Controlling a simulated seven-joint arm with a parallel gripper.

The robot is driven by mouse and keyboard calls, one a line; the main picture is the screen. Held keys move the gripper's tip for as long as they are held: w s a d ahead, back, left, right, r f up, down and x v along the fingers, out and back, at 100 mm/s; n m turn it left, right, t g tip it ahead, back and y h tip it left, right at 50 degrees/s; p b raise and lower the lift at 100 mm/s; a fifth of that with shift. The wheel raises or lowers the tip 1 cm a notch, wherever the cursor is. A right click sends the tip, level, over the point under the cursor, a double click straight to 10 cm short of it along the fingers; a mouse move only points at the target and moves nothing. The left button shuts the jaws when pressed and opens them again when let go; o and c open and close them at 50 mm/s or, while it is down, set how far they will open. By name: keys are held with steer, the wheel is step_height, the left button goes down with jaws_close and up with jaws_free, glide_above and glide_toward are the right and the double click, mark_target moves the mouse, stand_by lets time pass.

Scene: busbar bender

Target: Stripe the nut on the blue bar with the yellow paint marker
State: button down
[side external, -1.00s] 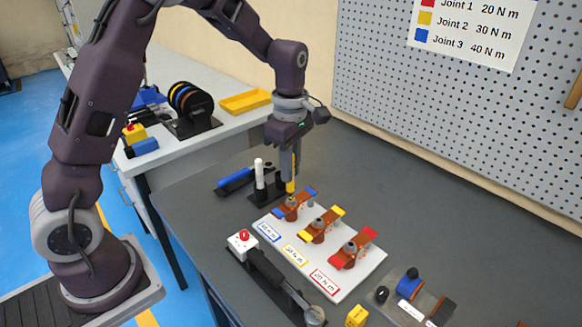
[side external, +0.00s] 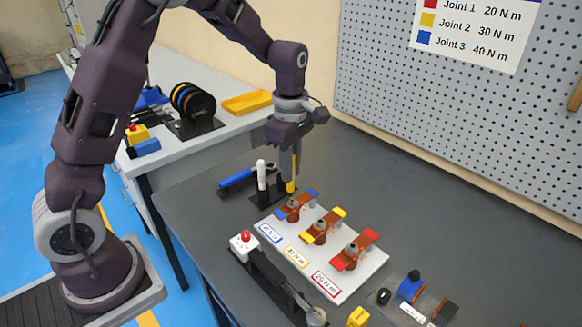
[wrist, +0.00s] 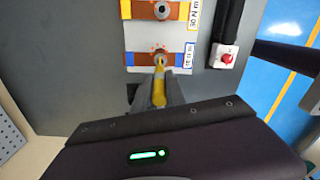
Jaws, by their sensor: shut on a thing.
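My gripper (side external: 290,172) is shut on the yellow paint marker (side external: 291,187), which points down over the blue-ended copper bar (side external: 309,193). In the wrist view the marker (wrist: 160,92) reaches from the jaws toward the nut (wrist: 160,55) on the blue bar (wrist: 184,59). Its tip appears at the nut's near edge; I cannot tell whether it touches. The nut (side external: 293,204) also shows in the side view, just below the tip. Red marks show beside the nut in the wrist view; I make out no yellow stripe on it.
The yellow-ended bar (side external: 338,212) and red-ended bar (side external: 370,236) sit beside it on the white board (side external: 345,287). A red-button box (side external: 244,243) is in front.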

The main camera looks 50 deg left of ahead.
steer(key=shift+r, duration=3.05)
